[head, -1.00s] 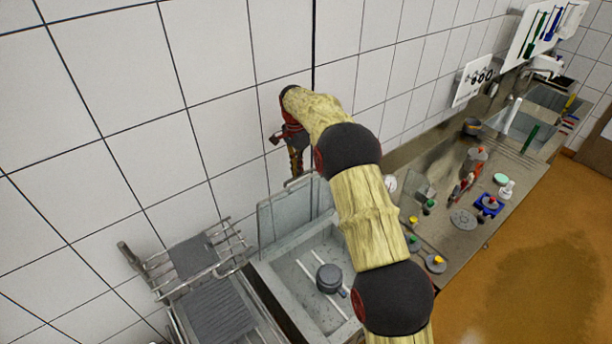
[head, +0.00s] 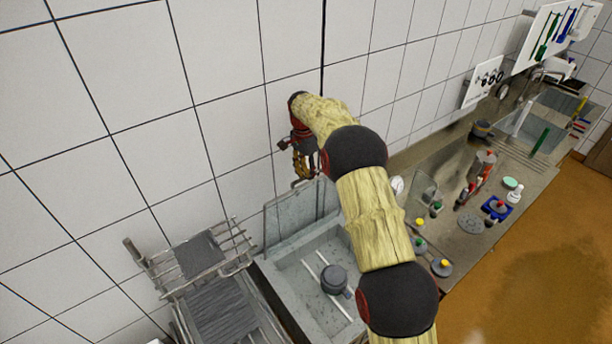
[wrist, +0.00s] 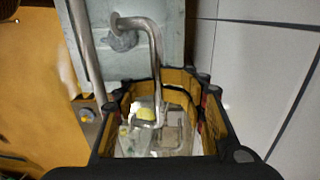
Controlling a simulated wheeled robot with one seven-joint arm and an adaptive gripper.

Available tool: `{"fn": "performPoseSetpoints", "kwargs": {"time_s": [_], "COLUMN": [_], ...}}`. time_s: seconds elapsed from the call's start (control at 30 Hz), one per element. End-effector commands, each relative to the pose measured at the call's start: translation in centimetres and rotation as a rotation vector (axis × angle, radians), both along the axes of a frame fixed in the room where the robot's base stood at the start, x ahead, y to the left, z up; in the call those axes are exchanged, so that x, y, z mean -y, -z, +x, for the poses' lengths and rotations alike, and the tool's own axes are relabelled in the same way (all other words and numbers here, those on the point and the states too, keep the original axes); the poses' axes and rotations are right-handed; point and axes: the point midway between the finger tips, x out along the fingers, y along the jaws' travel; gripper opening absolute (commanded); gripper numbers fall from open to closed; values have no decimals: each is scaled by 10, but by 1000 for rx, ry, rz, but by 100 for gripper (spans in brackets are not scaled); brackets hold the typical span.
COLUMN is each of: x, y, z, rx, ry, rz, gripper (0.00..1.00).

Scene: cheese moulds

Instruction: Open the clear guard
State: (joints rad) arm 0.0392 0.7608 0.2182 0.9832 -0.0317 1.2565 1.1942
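The clear guard (head: 284,222) is a see-through panel standing raised, nearly upright, along the back edge of a grey basin (head: 277,277). My gripper (head: 303,165) is just above the guard's top edge, near the tiled wall. In the wrist view my gripper (wrist: 160,115) has its yellow and black fingers spread apart. A bent metal handle (wrist: 155,50) reaches down between them. I cannot tell whether a finger touches the handle. My arm hides part of the guard's right side in the head view.
A dark pot (head: 333,279) sits in the basin. A metal rack (head: 205,260) stands to the left. A counter (head: 440,170) with several small tools and coloured-knob discs lies to the right. The tiled wall (head: 220,70) is close behind my gripper.

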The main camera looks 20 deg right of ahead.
Motion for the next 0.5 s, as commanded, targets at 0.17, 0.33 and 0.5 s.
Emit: {"fn": "performPoseSetpoints", "kwargs": {"time_s": [0.17, 0.33, 0.5], "x": [-2, -5, -9], "y": [1, -5, -10], "z": [2, 13, 23], "rx": [-8, -3, -1], "ry": [-1, -1, -1], "rz": [0, 1, 1], "gripper": [29, 29, 29]}}
